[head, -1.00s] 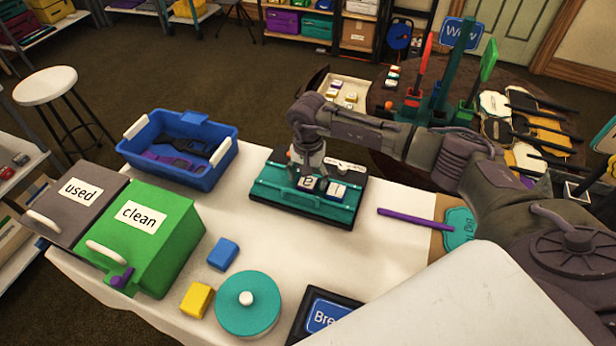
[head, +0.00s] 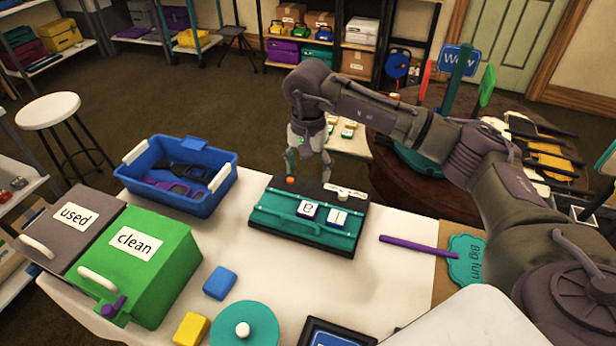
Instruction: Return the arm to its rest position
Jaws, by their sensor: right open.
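My right arm reaches in from the right of the head view, and its gripper (head: 307,168) hangs fingers-down above the back edge of the teal and black board (head: 275,221). The fingers are apart with nothing between them. Two letter tiles sit on the board: one marked "a" (head: 308,210) and a second, bluish one (head: 338,217) beside it. The gripper is behind the tiles and apart from them. My left gripper is out of view.
On the white table (head: 377,285) are a blue tray (head: 215,205) with dark and purple items, a green "clean" bin (head: 160,275), a grey "used" bin (head: 45,246), sponge-like blocks, a teal round lid (head: 243,330) and a purple-handled sign (head: 467,262). A round table stands behind.

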